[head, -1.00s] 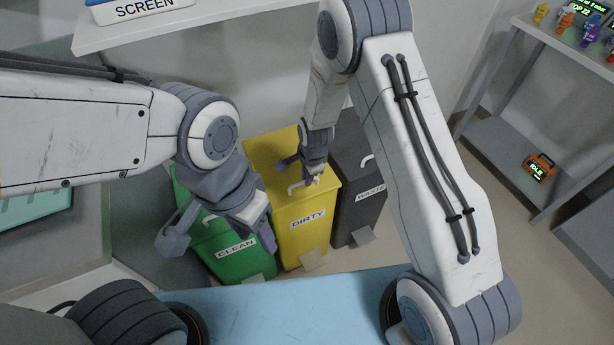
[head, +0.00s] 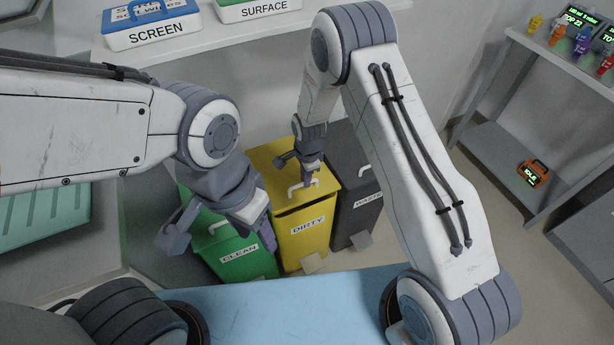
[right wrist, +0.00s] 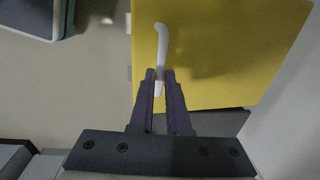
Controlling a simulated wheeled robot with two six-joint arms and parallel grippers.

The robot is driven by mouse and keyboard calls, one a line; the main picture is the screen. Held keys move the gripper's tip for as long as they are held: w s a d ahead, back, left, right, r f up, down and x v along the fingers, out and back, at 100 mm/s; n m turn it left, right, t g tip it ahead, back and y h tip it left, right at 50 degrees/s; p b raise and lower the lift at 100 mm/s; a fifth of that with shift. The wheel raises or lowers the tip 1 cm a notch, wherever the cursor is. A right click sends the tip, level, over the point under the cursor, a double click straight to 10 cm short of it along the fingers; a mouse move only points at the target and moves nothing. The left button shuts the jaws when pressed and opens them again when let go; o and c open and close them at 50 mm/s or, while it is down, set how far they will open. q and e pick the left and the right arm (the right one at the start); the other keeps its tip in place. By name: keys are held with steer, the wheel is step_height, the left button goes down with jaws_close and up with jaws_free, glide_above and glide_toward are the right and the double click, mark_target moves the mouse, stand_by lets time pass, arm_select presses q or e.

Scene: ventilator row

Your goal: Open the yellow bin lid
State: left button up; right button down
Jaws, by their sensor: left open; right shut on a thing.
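The yellow bin (head: 304,243) marked DIRTY stands between a green and a dark bin. Its yellow lid (head: 268,165) is slightly raised at the front, with a narrow dark gap above the bin body. My right gripper (head: 307,181) is shut on the white lid handle (head: 294,190). In the right wrist view the handle (right wrist: 161,40) runs between the fingers (right wrist: 160,76) over the yellow lid (right wrist: 225,50). My left gripper (head: 222,238) is open and empty, in front of the green bin in the head view.
The green CLEAN bin (head: 238,258) is left of the yellow one. The dark WASTE bin (head: 355,220) is close on its right. A white shelf (head: 230,35) with SCREEN and SURFACE boxes is behind and above the bins. A grey rack (head: 500,145) stands at right.

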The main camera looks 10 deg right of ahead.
arm_select(q)
steer(key=shift+s+r+p, duration=0.1)
steer(key=shift+r+p, duration=2.05)
steer(key=shift+r, duration=0.75)
arm_select(e)
steer(key=w+a+r+g, duration=0.1)
steer(key=w+a+r, duration=0.1)
steer(key=w+r, duration=0.6)
steer(key=shift+a+r+h, duration=0.3)
steer(key=shift+r, duration=1.6)
steer(key=c, duration=0.9)
jaws_free()
steer(key=shift+f+g, duration=0.1)
steer(key=shift+g, duration=0.2)
